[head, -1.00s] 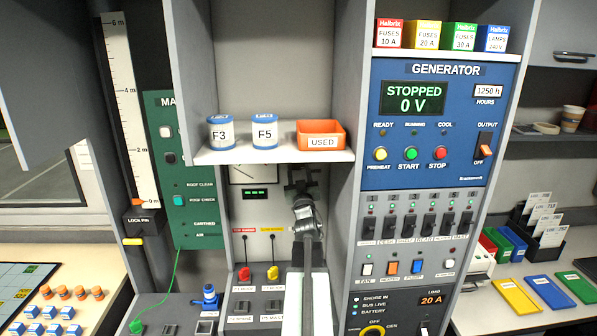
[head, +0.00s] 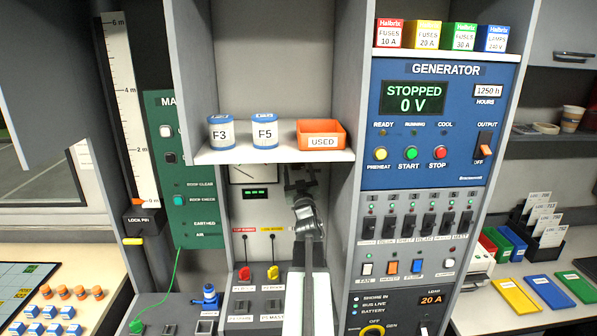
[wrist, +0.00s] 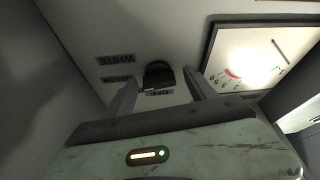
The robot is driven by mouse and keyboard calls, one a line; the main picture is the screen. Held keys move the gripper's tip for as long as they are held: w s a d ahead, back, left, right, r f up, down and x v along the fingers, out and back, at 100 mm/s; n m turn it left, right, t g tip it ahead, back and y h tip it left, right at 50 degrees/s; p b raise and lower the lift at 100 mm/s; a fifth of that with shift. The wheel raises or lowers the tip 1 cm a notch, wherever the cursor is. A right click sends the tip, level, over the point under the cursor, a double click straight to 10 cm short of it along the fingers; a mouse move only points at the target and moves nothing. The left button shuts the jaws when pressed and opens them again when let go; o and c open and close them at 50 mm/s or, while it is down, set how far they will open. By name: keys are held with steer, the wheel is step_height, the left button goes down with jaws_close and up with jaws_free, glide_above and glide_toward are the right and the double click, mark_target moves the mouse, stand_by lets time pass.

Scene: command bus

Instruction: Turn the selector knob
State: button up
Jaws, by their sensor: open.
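A black selector knob (wrist: 158,75) shows in the wrist view on a pale panel, with small labels around it that appear upside down. My gripper (wrist: 163,84) is open. Its two fingers stand apart, one to each side of the knob in the picture, and nothing is held. I cannot tell whether the fingers touch the knob. In the head view my gripper (head: 301,182) is in front of the recessed panel under the shelf, and the arm and gripper hide the knob there. Another rotary switch with a yellow ring (head: 373,331) sits at the bottom edge.
A meter (wrist: 258,58) is right of the knob in the wrist view. The shelf (head: 265,155) above my gripper bears the F3 and F5 tubs and an orange USED bin (head: 321,128). The generator panel (head: 436,170) rises to the right.

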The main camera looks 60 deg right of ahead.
steer(key=b+v, duration=0.3)
steer(key=v, duration=0.4)
steer(key=shift+s+a, duration=0.2)
steer(key=shift+a, duration=0.05)
steer(key=shift+f, duration=0.15)
